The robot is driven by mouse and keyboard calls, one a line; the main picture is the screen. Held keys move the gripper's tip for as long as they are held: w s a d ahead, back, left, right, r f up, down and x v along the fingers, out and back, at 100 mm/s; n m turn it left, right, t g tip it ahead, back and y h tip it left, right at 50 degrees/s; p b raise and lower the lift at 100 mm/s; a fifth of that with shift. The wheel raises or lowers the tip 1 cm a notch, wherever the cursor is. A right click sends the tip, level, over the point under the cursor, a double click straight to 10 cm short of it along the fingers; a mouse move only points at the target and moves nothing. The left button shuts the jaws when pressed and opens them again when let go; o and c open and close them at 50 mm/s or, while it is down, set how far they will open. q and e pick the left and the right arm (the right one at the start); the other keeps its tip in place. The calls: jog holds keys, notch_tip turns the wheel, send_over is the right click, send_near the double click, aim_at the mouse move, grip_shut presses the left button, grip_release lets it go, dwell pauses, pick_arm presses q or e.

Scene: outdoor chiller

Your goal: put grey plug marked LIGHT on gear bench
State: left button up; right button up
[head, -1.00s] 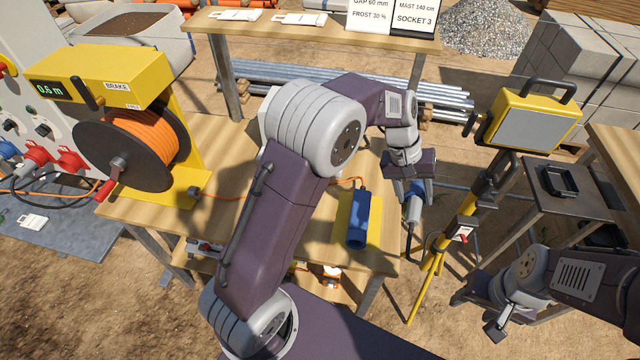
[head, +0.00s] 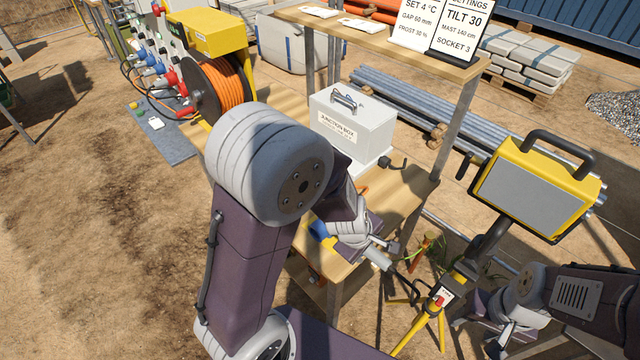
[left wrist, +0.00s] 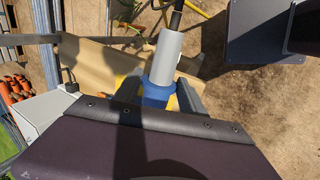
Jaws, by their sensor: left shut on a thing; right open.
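My left gripper (head: 372,246) is shut on a grey plug (head: 378,259) with a dark cable hanging from it. In the left wrist view the plug (left wrist: 166,58) has a grey body and a blue collar between the fingers. No LIGHT marking is readable. The gripper holds the plug by the near right edge of a wooden bench (head: 400,196); whether it is over the top is unclear. I cannot tell if this is the gear bench. My right gripper (head: 500,342) is open and empty at the lower right.
A white junction box (head: 352,125) and an orange cable reel (head: 228,85) stand on the bench. A blue part (head: 319,229) is partly hidden behind my left arm. A yellow floodlight (head: 535,190) on a yellow mast stands right of the plug. Bare ground lies left.

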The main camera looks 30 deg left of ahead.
pick_arm(q)
jog(key=w+a+f+b, duration=0.2)
jog(key=w+a+f, duration=0.1)
jog(key=shift+b, duration=0.35)
jog(key=w+a+f, duration=0.1)
jog(key=w, duration=0.1)
jog(key=w+f+b, duration=0.1)
jog(key=w, duration=0.1)
jog(key=w+a+f, duration=0.1)
jog(key=w, duration=0.1)
jog(key=shift+w+a+f+b, duration=0.3)
jog(key=shift+w+f+b, duration=0.1)
jog(key=shift+w+a+f, duration=0.1)
jog(key=shift+w+a, duration=0.1)
jog(key=shift+a, duration=0.2)
jog(key=f+b, duration=0.1)
jog(key=f, duration=0.1)
jog(key=f+b, duration=0.1)
jog(key=b, duration=0.1)
jog(key=shift+s+d+f, duration=0.1)
jog(key=shift+d+f, duration=0.1)
jog(key=shift+f, duration=0.4)
jog(key=shift+r, duration=0.1)
pick_arm(e)
notch_tip(320, 180, down, 8)
jog(key=shift+a, duration=0.3)
pick_arm(q)
jog(key=o, duration=1.2)
